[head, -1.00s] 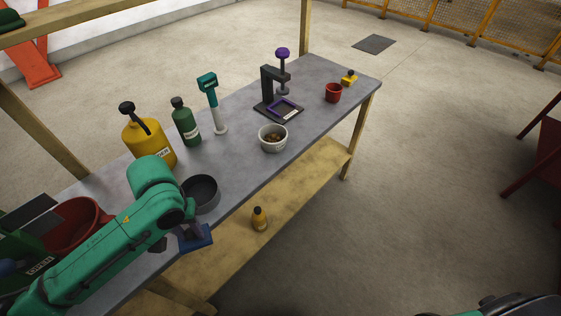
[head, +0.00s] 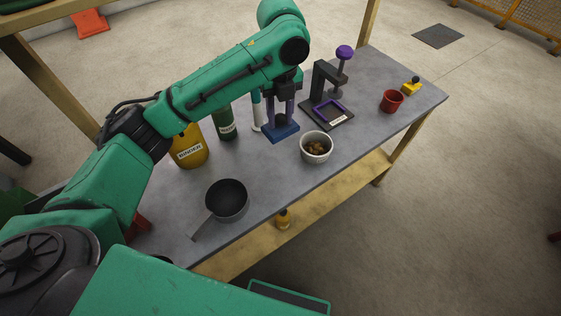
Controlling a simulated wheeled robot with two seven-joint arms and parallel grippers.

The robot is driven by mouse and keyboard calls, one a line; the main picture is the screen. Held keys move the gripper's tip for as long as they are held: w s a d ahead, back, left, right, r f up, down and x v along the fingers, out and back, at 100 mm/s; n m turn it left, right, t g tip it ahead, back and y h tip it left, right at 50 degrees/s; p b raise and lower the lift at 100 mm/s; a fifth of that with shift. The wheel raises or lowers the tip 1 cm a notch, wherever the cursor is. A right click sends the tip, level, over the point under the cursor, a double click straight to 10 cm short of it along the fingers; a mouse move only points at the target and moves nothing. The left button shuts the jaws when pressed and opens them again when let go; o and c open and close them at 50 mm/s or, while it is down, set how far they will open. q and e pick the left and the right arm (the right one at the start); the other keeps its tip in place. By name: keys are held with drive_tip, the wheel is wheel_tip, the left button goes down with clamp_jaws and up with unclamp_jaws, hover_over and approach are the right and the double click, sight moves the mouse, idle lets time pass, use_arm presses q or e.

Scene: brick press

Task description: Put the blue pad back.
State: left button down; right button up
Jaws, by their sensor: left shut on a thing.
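My left gripper (head: 281,113) is shut on the blue pad (head: 282,132), a flat blue plate with a dark grip on top. The pad is held roughly level, left of the brick press and behind the white bowl. It seems to be above the bench; the gap below it is hard to judge. The black press (head: 319,84) has a purple knob (head: 344,52) on top and a purple frame (head: 329,111) on its labelled base. My right gripper is not in view.
A white bowl (head: 316,154) of brown lumps stands close in front of the pad. A green bottle (head: 225,123), a yellow binder container (head: 189,151) and a dark pan (head: 227,201) are to the left. A red cup (head: 391,101) and a yellow item (head: 411,86) are right of the press.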

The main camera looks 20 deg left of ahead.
sight(280, 129)
use_arm(q)
drive_tip(key=f, duration=0.3)
drive_tip(key=s+f+b, duration=0.1)
drive_tip(key=f, duration=0.1)
drive_tip(key=shift+d+f, duration=0.15)
drive_tip(key=shift+f, duration=0.1)
wheel_tip(280, 129, down, 13)
drive_tip(key=shift+w+f+p, duration=0.1)
drive_tip(key=shift+f+p, duration=0.05)
drive_tip(key=shift+p, duration=1.05)
drive_tip(key=shift+f, duration=0.25)
drive_tip(key=shift+f, duration=0.1)
drive_tip(key=c, duration=0.5)
unclamp_jaws()
